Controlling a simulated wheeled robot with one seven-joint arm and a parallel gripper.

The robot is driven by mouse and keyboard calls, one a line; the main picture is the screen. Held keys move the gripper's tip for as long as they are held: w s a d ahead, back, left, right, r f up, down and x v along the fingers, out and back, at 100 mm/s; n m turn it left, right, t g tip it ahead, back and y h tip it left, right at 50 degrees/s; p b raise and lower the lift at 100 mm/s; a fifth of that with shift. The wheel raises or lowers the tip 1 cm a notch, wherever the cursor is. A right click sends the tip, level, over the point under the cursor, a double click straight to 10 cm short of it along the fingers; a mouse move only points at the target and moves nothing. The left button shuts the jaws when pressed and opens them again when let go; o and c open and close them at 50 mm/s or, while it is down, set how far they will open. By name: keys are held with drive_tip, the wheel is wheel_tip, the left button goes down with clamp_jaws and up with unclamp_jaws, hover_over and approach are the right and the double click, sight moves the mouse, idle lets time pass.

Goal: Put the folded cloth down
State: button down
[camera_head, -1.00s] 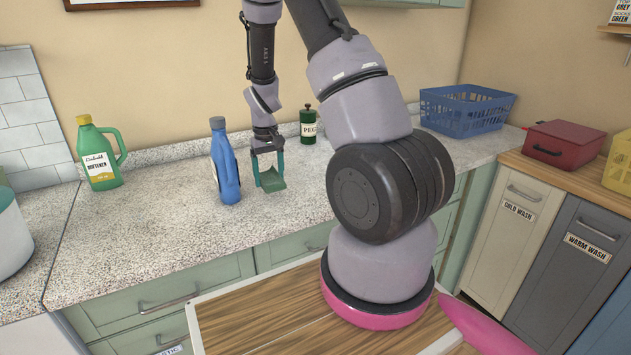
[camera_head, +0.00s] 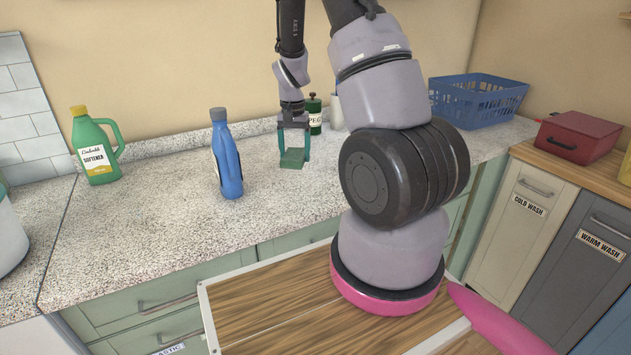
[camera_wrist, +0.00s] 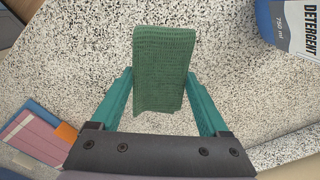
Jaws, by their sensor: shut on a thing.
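The folded cloth (camera_head: 292,158) is a small green, knit-textured rectangle. In the wrist view the cloth (camera_wrist: 164,60) lies between the teal fingers of my gripper (camera_wrist: 160,80) and extends beyond their tips. My gripper (camera_head: 293,146) is shut on it, pointing down over the speckled counter (camera_head: 150,235). The cloth is right of the blue bottle and apart from it. I cannot tell whether its underside touches the counter.
A blue bottle (camera_head: 227,160) and green softener jug (camera_head: 95,150) stand to the left. A blue basket (camera_head: 475,102) and red box (camera_head: 578,136) are at right. Counter in front of the cloth is clear.

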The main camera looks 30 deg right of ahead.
drive_tip(key=s+d+r+m, duration=0.3)
drive_tip(key=d+m, duration=0.2)
drive_tip(key=m, duration=0.5)
drive_tip(key=f, duration=0.9)
drive_tip(key=shift+w+d+f, duration=0.1)
drive_tip(key=shift+d+f, duration=0.1)
drive_tip(key=shift+f, duration=0.1)
drive_tip(key=shift+f, duration=0.1)
unclamp_jaws()
wheel_tip(320, 180, up, 12)
wheel_tip(320, 180, up, 18)
drive_tip(key=n+t+y, duration=0.1)
drive_tip(key=n+t, duration=0.3)
drive_tip(key=n, duration=0.2)
hover_over(315, 180)
drive_tip(key=s+a, duration=0.6)
drive_tip(key=a, duration=0.1)
drive_tip(key=s+a+r+n+t, duration=0.1)
drive_tip(key=s+a+r+n, duration=0.2)
drive_tip(key=s, duration=0.4)
drive_tip(key=s+a+r+n+t+y, duration=0.1)
drive_tip(key=s+a+r+n+t, duration=0.1)
drive_tip(key=s+r, duration=0.4)
drive_tip(key=shift+s+a+r+n, duration=0.4)
drive_tip(key=shift+a+n, duration=0.3)
drive_tip(key=shift+n, duration=0.5)
